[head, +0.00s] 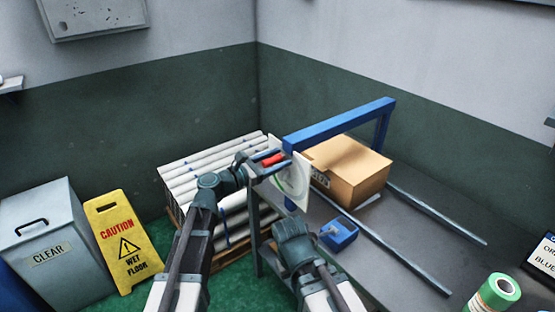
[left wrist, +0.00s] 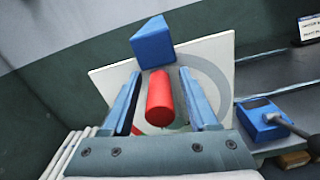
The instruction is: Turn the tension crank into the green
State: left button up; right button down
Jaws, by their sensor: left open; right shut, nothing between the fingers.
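The crank's red handle (head: 272,159) sticks out in front of a white square dial plate (head: 292,188) at the end of the table. A green arc shows on the plate in the head view; its pointer cannot be made out. My left gripper (head: 268,163) is open, with its fingers on either side of the red handle. In the left wrist view the red handle (left wrist: 160,98) lies between the two fingers (left wrist: 161,100), with gaps on both sides. The plate (left wrist: 108,82) stands behind it. My right gripper (head: 292,230) is low by the table's near edge, shut and empty; its fingertips are hard to make out.
A blue frame (head: 340,124) rises above the plate. A cardboard box (head: 352,178), a blue device (head: 339,233), metal rails (head: 437,222) and a green-topped roll (head: 497,291) are on the dark table.

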pick_arm(q)
grip_shut()
dwell(1.4)
